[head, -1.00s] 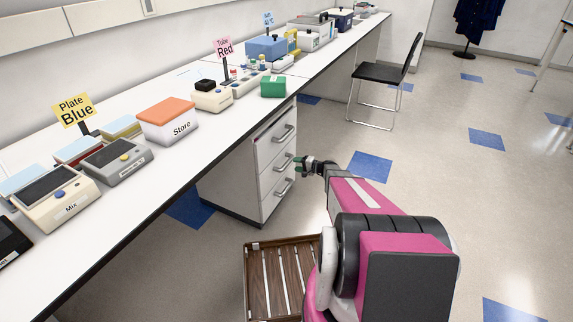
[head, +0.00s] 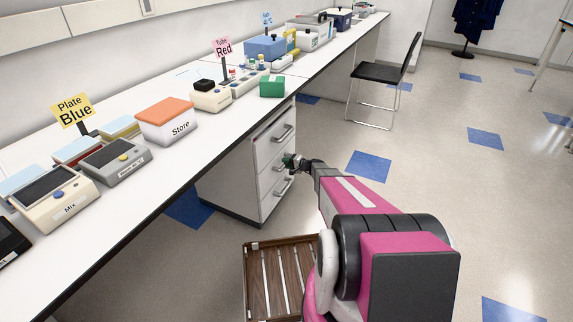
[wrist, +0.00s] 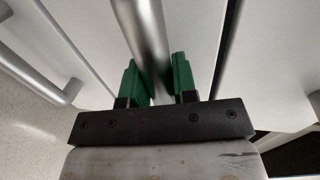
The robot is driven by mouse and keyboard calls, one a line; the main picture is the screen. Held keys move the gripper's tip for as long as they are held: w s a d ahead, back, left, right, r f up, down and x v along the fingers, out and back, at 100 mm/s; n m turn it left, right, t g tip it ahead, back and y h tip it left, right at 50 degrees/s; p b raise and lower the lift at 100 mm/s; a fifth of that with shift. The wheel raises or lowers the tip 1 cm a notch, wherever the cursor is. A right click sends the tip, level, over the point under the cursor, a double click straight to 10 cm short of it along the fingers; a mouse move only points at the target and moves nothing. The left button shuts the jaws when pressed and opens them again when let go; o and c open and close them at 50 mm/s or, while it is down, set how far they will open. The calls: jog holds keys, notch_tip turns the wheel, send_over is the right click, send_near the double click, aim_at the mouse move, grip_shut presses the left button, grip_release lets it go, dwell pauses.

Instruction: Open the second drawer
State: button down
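The drawer cabinet (head: 230,183) stands under the bench, with several drawers stacked and a bar handle on each. The drawer fronts look flush and closed. In the wrist view, my gripper's green fingers (wrist: 160,80) stand on either side of a grey bar handle (wrist: 152,40). They look open around the bar, and firm contact cannot be made out. Another handle (wrist: 55,82) shows at the left of the wrist view.
The top drawer handle (head: 284,133) is above my gripper and the bottom one (head: 282,187) below. The bench top (head: 215,128) overhangs the cabinet. A wooden slatted tray (head: 250,280) is near my base. A black chair (head: 385,75) stands farther back. Floor right of the drawers is clear.

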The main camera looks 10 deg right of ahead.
jog(key=f+v, duration=0.3)
jog(key=v, duration=1.2)
jog(key=d+f+v, duration=0.1)
jog(key=f+v, duration=0.2)
jog(key=v, duration=1.2)
jog(key=shift+s+d+f, duration=0.15)
jog(key=shift+s+d, duration=0.15)
jog(key=shift+s, duration=0.25)
jog(key=c, duration=0.9)
grip_release()
jog(key=v, duration=1)
jog(key=shift+s+d, duration=0.2)
jog(key=shift+d, duration=0.15)
